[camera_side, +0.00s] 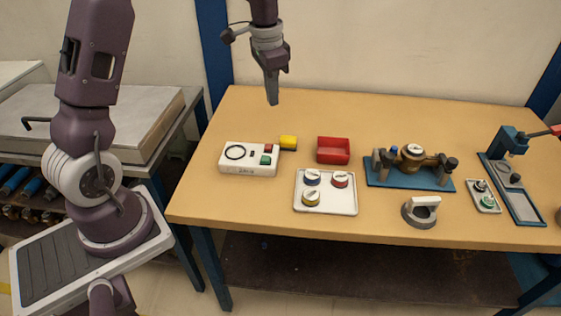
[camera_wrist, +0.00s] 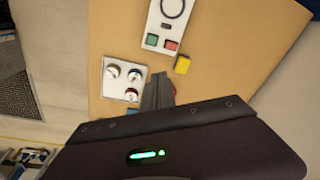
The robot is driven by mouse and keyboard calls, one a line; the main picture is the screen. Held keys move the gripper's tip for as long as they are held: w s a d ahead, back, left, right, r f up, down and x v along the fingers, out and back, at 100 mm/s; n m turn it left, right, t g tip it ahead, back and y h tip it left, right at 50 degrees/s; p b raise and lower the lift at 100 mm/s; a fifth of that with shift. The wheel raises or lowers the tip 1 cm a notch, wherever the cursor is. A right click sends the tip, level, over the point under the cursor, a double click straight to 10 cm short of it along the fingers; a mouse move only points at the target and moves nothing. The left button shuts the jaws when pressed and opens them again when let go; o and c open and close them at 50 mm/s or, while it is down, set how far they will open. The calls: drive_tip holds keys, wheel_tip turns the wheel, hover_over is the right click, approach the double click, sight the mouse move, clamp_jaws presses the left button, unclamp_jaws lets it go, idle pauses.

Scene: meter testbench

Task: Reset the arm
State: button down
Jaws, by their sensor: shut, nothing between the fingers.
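My gripper (camera_side: 272,98) hangs above the back left of the workbench (camera_side: 400,110) in the side view, pointing down. Its fingers are shut together and hold nothing. It is well clear of everything on the bench. In the wrist view the shut fingers (camera_wrist: 158,78) show at the middle, with the bench top around them.
On the bench are a white button box (camera_side: 249,170), a yellow block (camera_side: 288,142), a red bin (camera_side: 333,150), a white tray (camera_side: 330,204) with three round pieces, a meter on a blue stand (camera_side: 408,180), a grey ring fixture (camera_side: 421,212), a small tray (camera_side: 483,202) and a blue press (camera_side: 510,140).

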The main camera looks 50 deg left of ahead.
drive_tip(key=s+d+r+n+t, duration=0.1)
drive_tip(key=s+d+r+t, duration=0.1)
drive_tip(key=s+d+r, duration=0.7)
drive_tip(key=s+d+n+t, duration=0.1)
drive_tip(key=s+d, duration=0.1)
drive_tip(key=s, duration=0.7)
drive_tip(key=s+d+r+n+t, duration=0.1)
drive_tip(key=s+d, duration=0.2)
drive_tip(key=s, duration=0.5)
drive_tip(key=shift+s+r+h, duration=0.3)
drive_tip(key=shift+s, duration=0.1)
drive_tip(key=shift+d, duration=0.1)
